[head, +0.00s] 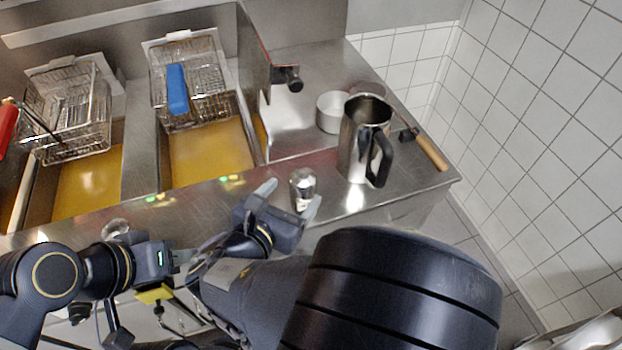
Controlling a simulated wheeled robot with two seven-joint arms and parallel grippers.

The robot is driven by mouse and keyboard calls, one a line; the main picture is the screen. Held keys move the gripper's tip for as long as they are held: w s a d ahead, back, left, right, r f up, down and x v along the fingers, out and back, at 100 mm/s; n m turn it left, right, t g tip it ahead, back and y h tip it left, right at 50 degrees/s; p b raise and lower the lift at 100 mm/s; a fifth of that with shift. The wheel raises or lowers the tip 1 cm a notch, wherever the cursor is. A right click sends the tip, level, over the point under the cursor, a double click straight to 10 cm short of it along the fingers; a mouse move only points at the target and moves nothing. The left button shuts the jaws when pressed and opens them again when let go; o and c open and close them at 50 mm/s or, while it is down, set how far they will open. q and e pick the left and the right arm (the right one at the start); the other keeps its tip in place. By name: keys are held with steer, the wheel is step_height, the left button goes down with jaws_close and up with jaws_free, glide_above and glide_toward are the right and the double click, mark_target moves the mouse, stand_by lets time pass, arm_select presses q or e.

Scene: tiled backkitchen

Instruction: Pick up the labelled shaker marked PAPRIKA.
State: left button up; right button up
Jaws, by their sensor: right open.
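A small shaker (302,186) with a silver top stands upright on the steel counter near its front edge; no label can be read on it. My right gripper (292,198) is open, with one pale fingertip on each side of this shaker; whether they touch it cannot be told. A second small silver-topped item (115,228) shows at the left on the counter edge, mostly hidden behind my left arm. My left gripper (178,260) is low at the left in front of the counter, and its fingers are too hidden to judge.
A tall steel jug (365,140) with a black handle stands right of the shaker, near a round metal bowl (332,112) and a wooden-handled tool (430,150). Fryer wells with yellow oil (208,152) and wire baskets (190,80) lie to the left. A tiled wall (540,120) is at the right.

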mark_target(307, 178)
steer(key=x, duration=0.7)
steer(key=shift+s+d+r+p, duration=0.1)
steer(key=shift+p, duration=0.25)
steer(key=shift+c, duration=0.2)
steer(key=c, duration=1.1)
steer(key=shift+r, duration=0.1)
